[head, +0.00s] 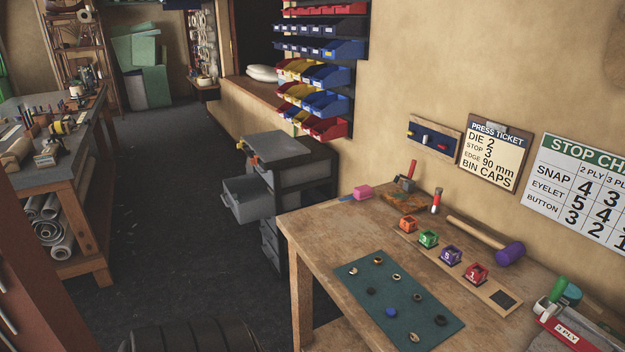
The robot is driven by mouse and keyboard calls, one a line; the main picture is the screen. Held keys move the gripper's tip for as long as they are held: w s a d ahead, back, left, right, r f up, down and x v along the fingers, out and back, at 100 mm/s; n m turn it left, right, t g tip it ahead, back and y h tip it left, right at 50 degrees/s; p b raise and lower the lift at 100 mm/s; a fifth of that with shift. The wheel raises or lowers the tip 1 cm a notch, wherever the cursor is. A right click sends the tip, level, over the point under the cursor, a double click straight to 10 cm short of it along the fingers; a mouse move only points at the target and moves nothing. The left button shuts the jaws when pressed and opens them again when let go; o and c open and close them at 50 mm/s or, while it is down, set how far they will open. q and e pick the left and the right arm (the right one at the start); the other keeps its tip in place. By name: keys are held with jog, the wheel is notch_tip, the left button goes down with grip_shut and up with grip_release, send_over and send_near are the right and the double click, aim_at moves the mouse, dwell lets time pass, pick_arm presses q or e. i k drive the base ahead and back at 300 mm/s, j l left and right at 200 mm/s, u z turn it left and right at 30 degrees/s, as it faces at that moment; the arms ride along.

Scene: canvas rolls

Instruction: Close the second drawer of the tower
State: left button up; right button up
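The drawer tower (306,183), dark with grey drawers, stands on the floor left of the wooden workbench, against the wall side. One grey drawer (252,206) sticks out toward the left, high on the tower, just under the top level. Lower drawer fronts (269,242) look closer to flush, but the workbench hides part of them. A grey tray-like piece (274,148) with small orange and yellow items sits at the top; I cannot tell if it is a drawer. Neither of my grippers is in view.
Dark floor (160,200) is free left of the tower. A worktable (75,150) with rolls stands left. A black rounded object (190,337) is at the bottom edge.

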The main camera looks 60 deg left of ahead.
aim_at(257, 201)
jog(key=u, duration=2.55)
jog(key=j+u, duration=0.3)
jog(key=u, duration=0.15)
jog(key=i+j+u, duration=0.15)
jog(key=j+u, duration=0.25)
jog(key=i+j+u, duration=0.2)
jog(key=j+u, duration=0.15)
jog(key=j, duration=0.15)
jog(key=i+j+u, duration=0.2)
jog(key=j+u, duration=0.2)
jog(key=i+j+u, duration=0.35)
jog(key=i+j, duration=0.15)
jog(key=i, duration=0.25)
jog(key=i+j+z, duration=0.1)
jog(key=i, duration=0.3)
jog(key=i+l+z, duration=0.1)
jog(key=i+z, duration=0.7)
jog(key=i+j+z, duration=0.1)
jog(key=i+z, duration=0.3)
jog(key=i+l+z, duration=0.15)
jog(key=i+z, duration=0.75)
jog(key=i, duration=0.15)
jog(key=i+j+z, duration=0.3)
jog(key=i+z, duration=0.15)
jog(key=i+l+z, duration=0.2)
jog(key=i, duration=0.2)
jog(key=i+l+z, duration=0.2)
jog(key=i, duration=0.2)
jog(key=i+l+z, duration=0.15)
jog(key=i, duration=0.3)
